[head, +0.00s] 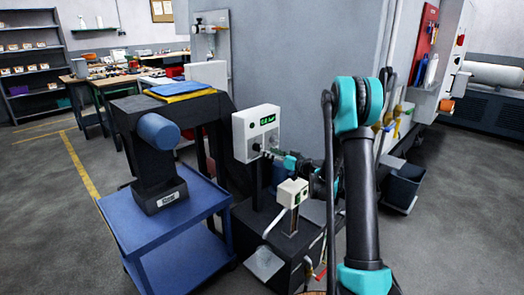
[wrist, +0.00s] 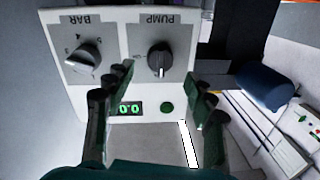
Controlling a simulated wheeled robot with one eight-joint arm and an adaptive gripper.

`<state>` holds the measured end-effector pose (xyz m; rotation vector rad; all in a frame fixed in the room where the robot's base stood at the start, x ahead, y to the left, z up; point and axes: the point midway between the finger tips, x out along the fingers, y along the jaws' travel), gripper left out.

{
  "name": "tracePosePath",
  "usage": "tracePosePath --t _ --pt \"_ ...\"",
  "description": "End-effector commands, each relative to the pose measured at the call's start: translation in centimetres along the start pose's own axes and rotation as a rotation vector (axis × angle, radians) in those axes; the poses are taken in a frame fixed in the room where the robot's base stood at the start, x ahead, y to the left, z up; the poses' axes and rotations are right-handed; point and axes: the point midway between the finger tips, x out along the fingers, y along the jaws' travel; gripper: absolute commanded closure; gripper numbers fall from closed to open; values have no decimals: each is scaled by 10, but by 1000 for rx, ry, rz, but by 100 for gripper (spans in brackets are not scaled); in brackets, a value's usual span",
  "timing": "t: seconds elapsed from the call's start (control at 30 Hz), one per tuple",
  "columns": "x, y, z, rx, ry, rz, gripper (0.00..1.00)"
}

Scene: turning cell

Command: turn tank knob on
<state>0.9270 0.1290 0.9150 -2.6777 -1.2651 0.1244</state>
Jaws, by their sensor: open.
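No knob labelled tank can be read in either view. A white control box (head: 257,132) with a green display stands on a dark post in the head view. In the wrist view its panel (wrist: 120,20) has a knob marked BAR (wrist: 82,57) and a dark knob marked PUMP (wrist: 160,58), whose white mark points down the picture. A green 0.0 display (wrist: 127,108) and a round green button (wrist: 167,108) sit below. My gripper (wrist: 162,80) is open in front of the panel, its fingertips either side of and just below the PUMP knob. Contact cannot be told.
A smaller white box (head: 293,193) stands low in front of the control box. A blue cart (head: 170,222) carrying a dark machine with a blue cylinder (head: 158,131) is at left. A grey wall (head: 290,60) rises behind. Open floor (head: 455,225) lies at right.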

Motion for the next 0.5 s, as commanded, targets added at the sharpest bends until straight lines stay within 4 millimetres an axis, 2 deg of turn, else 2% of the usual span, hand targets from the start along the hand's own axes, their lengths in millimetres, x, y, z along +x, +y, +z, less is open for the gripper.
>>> tracePosePath --t 0.03,0.2,0.5 --pt "10 0 0 0 0 -2 45" --pt "35 0 0 0 0 -1 45" --pt "51 0 0 0 0 1 45"
